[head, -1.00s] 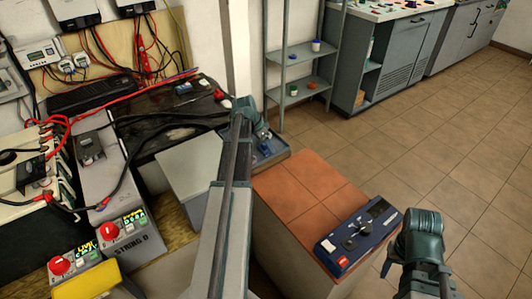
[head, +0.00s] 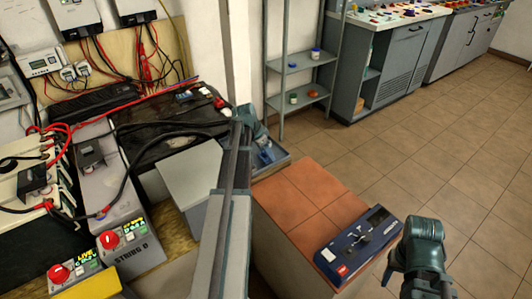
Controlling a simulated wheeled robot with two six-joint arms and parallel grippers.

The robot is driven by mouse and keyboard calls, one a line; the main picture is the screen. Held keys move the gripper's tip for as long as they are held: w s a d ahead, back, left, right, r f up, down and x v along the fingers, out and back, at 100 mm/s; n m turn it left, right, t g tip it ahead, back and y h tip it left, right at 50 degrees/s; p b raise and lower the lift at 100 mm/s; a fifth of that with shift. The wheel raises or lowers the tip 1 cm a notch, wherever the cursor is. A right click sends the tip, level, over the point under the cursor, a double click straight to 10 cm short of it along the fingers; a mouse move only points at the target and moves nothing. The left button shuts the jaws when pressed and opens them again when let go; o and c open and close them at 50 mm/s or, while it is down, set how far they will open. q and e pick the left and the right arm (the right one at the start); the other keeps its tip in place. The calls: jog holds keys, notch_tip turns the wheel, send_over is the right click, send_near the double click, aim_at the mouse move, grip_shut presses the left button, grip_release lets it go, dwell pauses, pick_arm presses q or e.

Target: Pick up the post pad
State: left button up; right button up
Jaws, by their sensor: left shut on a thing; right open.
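My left gripper (head: 262,147) reaches down over a small grey tray (head: 284,161) behind the orange-tiled top. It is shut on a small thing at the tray. Bluish parts show there, but they are too small to tell the post pad apart, and my arm hides part of the tray. My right gripper (head: 390,272) is at the lower right, beside the tiled top and over the floor. It is open and mostly hidden by its own wrist.
A blue tester (head: 357,240) lies on the orange-tiled top (head: 300,195). Batteries with red and black cables (head: 100,170) fill the left. Grey shelves (head: 300,65) stand behind the tray. The tiled floor (head: 440,140) at right is clear.

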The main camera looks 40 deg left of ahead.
pick_arm(q)
jog(key=shift+r+p, duration=0.55)
jog(key=shift+r, duration=0.15)
jog(key=shift+s+d+r+p, duration=0.15)
jog(key=shift+s+r+p, duration=0.1)
jog(key=shift+r+p, duration=0.25)
jog(key=shift+s+d+r+p, duration=0.1)
jog(key=shift+s+r+p, duration=0.1)
jog(key=shift+r+p, duration=0.3)
jog(key=s+d+r+p, duration=0.1)
jog(key=s+d, duration=0.6)
jog(key=s, duration=0.6)
jog(key=shift+d, duration=0.15)
jog(key=shift+r, duration=0.1)
jog(key=o, duration=0.7)
jog(key=c, duration=0.5)
jog(key=shift+c, duration=0.2)
jog(key=shift+s, duration=0.2)
